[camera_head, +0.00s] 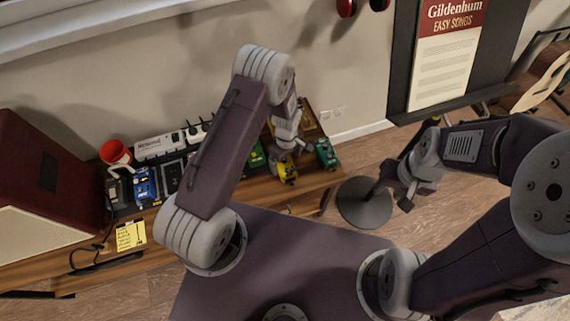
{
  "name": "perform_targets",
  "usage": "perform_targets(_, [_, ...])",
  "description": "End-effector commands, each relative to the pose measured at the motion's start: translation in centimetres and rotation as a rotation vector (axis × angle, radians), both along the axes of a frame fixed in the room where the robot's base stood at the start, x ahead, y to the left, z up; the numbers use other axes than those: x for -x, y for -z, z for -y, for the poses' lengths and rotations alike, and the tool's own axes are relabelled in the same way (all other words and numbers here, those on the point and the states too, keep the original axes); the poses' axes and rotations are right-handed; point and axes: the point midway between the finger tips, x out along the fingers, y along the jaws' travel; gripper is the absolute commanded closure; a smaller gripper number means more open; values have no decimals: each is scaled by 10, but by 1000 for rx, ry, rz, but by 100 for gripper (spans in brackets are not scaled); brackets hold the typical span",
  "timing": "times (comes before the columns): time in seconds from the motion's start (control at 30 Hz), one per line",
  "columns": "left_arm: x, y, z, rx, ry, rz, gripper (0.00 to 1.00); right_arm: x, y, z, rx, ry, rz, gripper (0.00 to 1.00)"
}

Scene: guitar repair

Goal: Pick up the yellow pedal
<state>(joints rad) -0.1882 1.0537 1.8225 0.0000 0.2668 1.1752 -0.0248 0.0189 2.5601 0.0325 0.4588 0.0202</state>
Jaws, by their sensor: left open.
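The yellow pedal (288,175) sits on the wooden bench, right of the middle of the pedal row. My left gripper (287,158) is right above it, pointing down, with its jaws open. The gripper partly covers the pedal, and I cannot tell whether they touch. My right gripper (397,196) hangs at the right, away from the bench and in front of a dark round stand base. Its fingers are too small and dark to judge.
A teal pedal (327,153) stands close right of the yellow one, and a green pedal (256,157) close left.

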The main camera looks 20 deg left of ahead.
Motion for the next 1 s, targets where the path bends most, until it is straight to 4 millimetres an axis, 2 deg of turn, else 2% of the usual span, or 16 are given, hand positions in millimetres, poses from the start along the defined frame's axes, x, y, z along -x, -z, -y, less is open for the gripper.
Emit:
perform_targets(0.13, [0, 6, 0, 0, 0, 0, 6, 0, 1, 0, 0, 0, 0, 64])
perform_targets(0.3, [1, 38, 0, 0, 0, -1, 6, 0, 7, 0, 0, 0, 0, 64])
perform_targets(0.4, [1, 50, 0, 0, 0, 0, 6, 0, 8, 0, 0, 0, 0, 64])
perform_targets(0.67, [0, 53, 0, 0, 0, 1, 6, 0, 8, 0, 0, 0, 0, 64])
perform_targets(0.9, [1, 53, 0, 1, 0, 1, 73, 0, 8, 0, 0, 0, 0, 64])
perform_targets(1.0, [1, 53, 0, 1, 0, 1, 98, 0, 8, 0, 0, 0, 0, 64])
